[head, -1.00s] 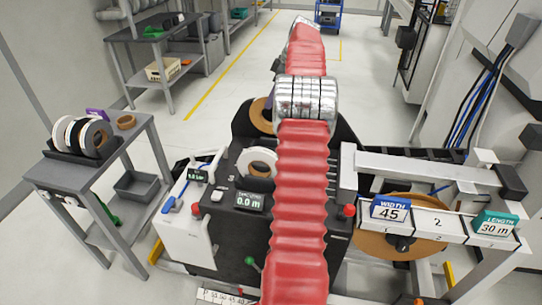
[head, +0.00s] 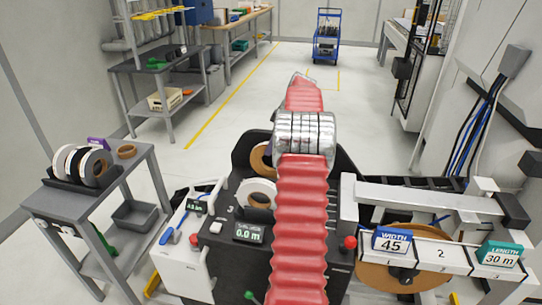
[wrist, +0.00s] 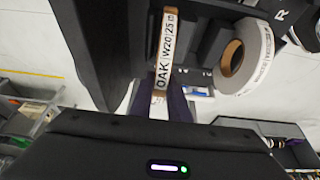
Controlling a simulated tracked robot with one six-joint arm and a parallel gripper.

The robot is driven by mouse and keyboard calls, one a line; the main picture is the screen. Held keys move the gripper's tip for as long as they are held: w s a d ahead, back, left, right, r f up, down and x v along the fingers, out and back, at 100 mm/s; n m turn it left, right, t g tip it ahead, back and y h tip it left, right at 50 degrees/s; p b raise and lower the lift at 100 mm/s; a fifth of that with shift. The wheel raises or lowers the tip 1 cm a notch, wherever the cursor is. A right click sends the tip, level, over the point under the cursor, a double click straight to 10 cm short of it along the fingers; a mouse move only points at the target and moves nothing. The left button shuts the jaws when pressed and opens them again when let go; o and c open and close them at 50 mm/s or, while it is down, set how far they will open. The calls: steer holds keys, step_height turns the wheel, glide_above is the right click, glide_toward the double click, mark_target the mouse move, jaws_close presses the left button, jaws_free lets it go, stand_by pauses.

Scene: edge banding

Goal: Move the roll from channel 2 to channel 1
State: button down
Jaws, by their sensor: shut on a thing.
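In the wrist view my gripper (wrist: 160,100) is shut on the rim of a narrow oak-coloured roll (wrist: 166,48), seen edge-on with a label reading OAK W20 25. The roll stands upright among dark walls; I cannot tell which channel it is in. A white roll (wrist: 238,58) with a brown core is to its right, apart from my fingers. In the head view a tan roll (head: 260,160) and a white roll (head: 259,190) sit in the black machine (head: 242,158). My red-sleeved arm hides my gripper there.
A grey table (head: 50,200) at left holds several rolls (head: 92,167) in a rack. Floor behind the machine is clear.

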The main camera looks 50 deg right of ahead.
mark_target(271, 169)
steer(key=shift+f, duration=2.1)
steer(key=c, duration=1.7)
jaws_free()
steer(key=shift+s+r, duration=0.1)
steer(key=shift+r, duration=0.4)
steer(key=v, duration=1.1)
steer(key=shift+s+r, duration=0.2)
